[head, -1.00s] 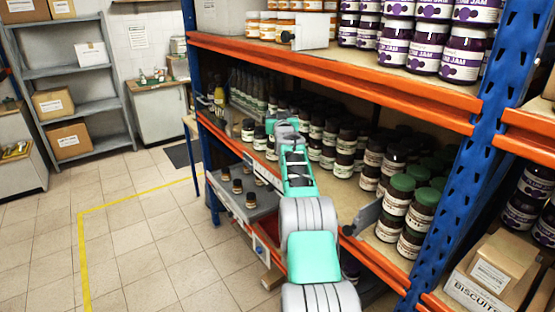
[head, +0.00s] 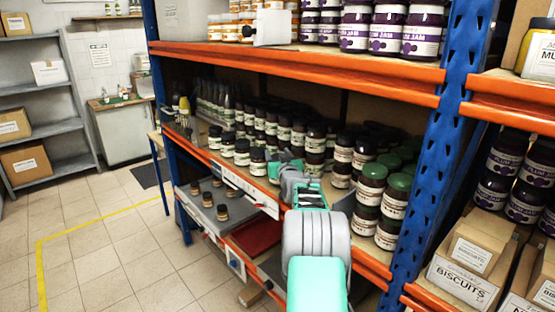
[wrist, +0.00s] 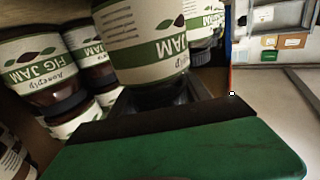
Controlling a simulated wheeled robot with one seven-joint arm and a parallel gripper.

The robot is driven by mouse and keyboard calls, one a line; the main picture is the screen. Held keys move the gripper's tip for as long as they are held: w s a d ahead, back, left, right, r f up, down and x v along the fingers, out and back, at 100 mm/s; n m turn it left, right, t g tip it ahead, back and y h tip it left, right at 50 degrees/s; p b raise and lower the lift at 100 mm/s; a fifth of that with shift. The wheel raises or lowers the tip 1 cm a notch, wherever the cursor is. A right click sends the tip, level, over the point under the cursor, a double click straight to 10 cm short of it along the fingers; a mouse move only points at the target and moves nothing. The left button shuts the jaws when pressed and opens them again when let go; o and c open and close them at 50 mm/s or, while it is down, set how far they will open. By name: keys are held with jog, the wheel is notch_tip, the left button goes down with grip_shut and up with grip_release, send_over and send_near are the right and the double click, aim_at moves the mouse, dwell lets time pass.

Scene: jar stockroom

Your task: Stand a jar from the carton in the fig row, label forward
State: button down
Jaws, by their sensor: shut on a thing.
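In the wrist view a dark jar with a cream and green label (wrist: 140,42) stands close in front of my gripper (wrist: 165,95), which is shut on it. The label's "JAM" shows upside down in this view and faces the camera. In the head view my gripper (head: 290,172) is at the front of the middle shelf, by the fig jam rows; the held jar is hard to make out there. Fig jam jars (wrist: 40,68) stand left of the held jar in the wrist view. Dark-lidded jars (head: 258,160) line the shelf's front edge in the head view. The carton is not identifiable.
Green-lidded jars (head: 370,190) stand on the right of the middle shelf, near my arm. A blue upright (head: 420,150) bounds that bay. Orange beams (head: 330,70) edge the shelf above. A grey lower surface (head: 215,225) holds several small jars. The floor at left is clear.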

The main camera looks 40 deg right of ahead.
jog(key=shift+f, duration=0.25)
jog(key=shift+c, duration=2.4)
grip_release()
jog(key=shift+f, duration=0.1)
jog(key=shift+a, duration=0.1)
